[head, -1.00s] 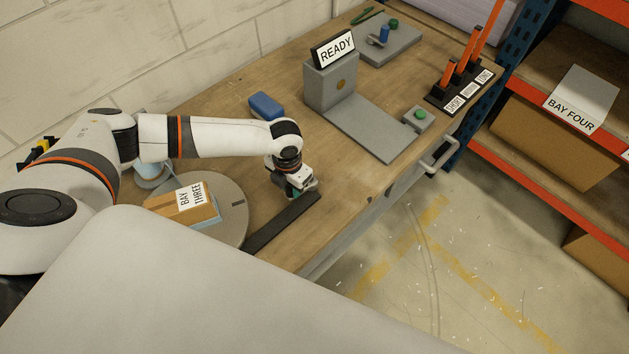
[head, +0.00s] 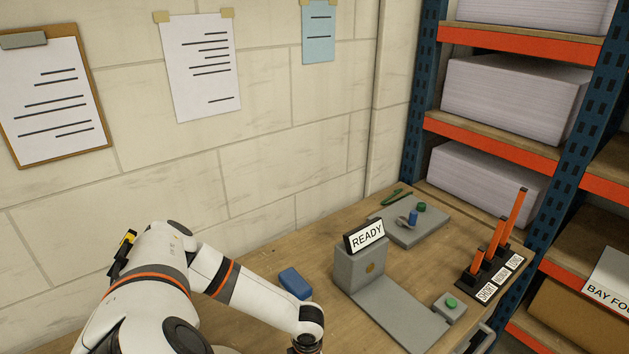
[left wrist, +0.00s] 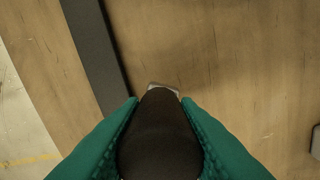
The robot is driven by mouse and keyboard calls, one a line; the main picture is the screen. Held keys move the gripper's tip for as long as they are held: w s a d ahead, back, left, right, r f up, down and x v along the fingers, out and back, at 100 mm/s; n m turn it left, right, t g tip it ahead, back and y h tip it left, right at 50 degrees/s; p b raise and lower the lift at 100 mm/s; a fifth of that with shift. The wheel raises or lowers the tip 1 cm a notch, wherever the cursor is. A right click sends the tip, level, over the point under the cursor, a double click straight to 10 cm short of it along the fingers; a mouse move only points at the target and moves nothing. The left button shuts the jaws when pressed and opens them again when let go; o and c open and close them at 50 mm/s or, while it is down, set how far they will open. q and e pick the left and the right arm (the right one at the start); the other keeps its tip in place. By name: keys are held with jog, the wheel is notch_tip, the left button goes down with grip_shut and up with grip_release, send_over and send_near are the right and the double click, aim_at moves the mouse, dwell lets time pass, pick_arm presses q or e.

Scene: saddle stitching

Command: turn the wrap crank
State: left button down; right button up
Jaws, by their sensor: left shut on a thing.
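My left gripper (left wrist: 160,125) has teal fingers shut on a dark rounded handle (left wrist: 158,135) in the left wrist view. A pale metal tip shows at the handle's far end, above the wooden tabletop. In the head view my left arm reaches down to the bottom edge, and its fingers are out of frame. A grey plate (head: 425,233) at the back of the bench carries a small crank-like part with a blue upright knob (head: 413,217). I cannot tell whether this is the wrap crank. My right gripper is not in view.
A grey station with a READY sign (head: 366,236) stands mid-bench, with a green button box (head: 450,308) beside it. A blue block (head: 295,283) lies near my arm. Orange posts (head: 496,245) stand at right. A dark strip (left wrist: 97,50) lies on the tabletop.

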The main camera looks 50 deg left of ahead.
pick_arm(q)
jog(key=c, duration=1.1)
grip_release()
jog(key=shift+r, duration=0.1)
notch_tip(320, 180, up, 12)
jog(key=shift+f+b, duration=0.1)
jog(key=shift+b, duration=0.65)
